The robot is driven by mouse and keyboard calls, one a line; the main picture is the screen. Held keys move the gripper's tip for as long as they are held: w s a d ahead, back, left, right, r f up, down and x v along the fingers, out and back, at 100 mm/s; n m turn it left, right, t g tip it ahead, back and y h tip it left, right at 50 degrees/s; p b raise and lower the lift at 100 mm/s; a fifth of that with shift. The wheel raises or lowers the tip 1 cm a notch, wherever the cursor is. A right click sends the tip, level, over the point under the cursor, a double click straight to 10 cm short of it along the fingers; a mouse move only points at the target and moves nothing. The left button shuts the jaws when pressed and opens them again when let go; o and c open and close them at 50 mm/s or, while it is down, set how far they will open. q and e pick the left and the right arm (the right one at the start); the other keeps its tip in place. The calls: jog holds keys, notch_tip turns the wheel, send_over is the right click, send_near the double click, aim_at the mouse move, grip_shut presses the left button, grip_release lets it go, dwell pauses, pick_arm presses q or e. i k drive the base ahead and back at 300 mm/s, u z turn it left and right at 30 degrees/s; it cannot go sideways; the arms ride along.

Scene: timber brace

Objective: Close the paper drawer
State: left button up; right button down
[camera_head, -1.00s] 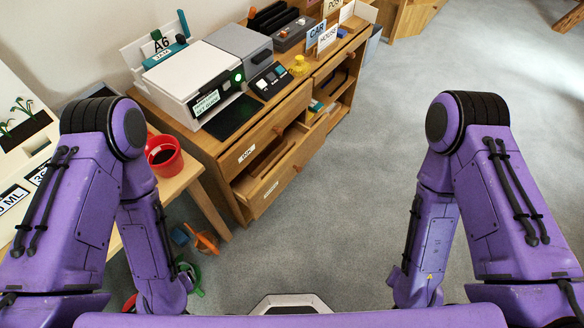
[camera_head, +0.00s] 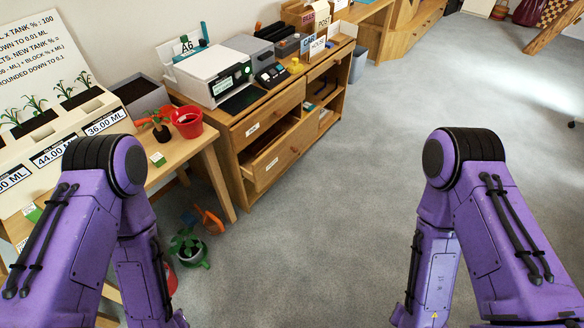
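The paper drawer (camera_head: 277,162) is the lower drawer in the left part of the wooden cabinet (camera_head: 230,178). It has a white label on its front and stands pulled out, with its inside visible from above. The closed drawer above it (camera_head: 262,117) carries another white label. My two purple arms reach down at the left and right of the picture. Both grippers are below the picture edge, and neither is seen near the drawer.
A printer (camera_head: 215,77) and other devices stand on the cabinet. A table with a red pot (camera_head: 187,122) and plants is at the left. Green (camera_head: 190,248) and orange (camera_head: 210,219) watering cans are on the floor below. The grey carpet (camera_head: 340,220) ahead and right is clear.

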aim_at(260, 162)
jog(key=z, duration=0.85)
jog(key=i, duration=1.1)
jog(key=u, duration=0.75)
jog(key=i, duration=0.6)
jog(key=u, duration=0.6)
